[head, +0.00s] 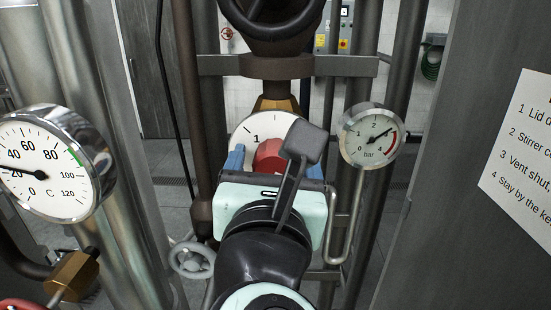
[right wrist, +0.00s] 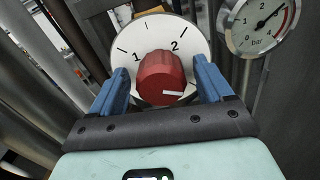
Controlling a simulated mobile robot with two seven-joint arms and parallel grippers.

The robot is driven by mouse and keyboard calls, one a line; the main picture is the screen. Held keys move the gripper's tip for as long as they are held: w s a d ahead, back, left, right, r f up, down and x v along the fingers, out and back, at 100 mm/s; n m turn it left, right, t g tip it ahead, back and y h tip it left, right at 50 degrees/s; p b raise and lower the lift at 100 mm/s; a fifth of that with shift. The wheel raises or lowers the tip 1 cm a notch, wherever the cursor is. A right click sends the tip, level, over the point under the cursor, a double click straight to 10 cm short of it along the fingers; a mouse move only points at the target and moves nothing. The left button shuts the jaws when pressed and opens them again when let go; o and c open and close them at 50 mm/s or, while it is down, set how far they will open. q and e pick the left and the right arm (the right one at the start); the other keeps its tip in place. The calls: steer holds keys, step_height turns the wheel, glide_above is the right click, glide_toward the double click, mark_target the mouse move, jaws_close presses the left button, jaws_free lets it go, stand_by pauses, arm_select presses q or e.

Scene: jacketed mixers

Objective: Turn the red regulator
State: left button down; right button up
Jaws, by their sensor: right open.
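The red regulator (head: 268,156) is a round knob in front of a white dial plate (head: 246,130) with numbers, on the pipework in the middle of the head view. In the right wrist view the red regulator (right wrist: 161,76) shows almost whole, with a white mark on its face pointing right. The white dial (right wrist: 150,33) behind it shows 1 and 2. My right gripper (head: 275,148) is open, its blue fingers on either side of the knob with visible gaps. Part of the wrist hides the knob's right side in the head view. My left gripper is not in view.
A bar gauge (head: 370,136) stands close right of my right gripper, its needle pointing up and right. A black handwheel (head: 272,20) is above. A temperature gauge (head: 45,165) is at the left. Vertical pipes flank the regulator, and a grey handwheel (head: 190,260) is lower left.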

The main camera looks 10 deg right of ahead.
steer(key=shift+s, duration=0.1)
steer(key=c, duration=1)
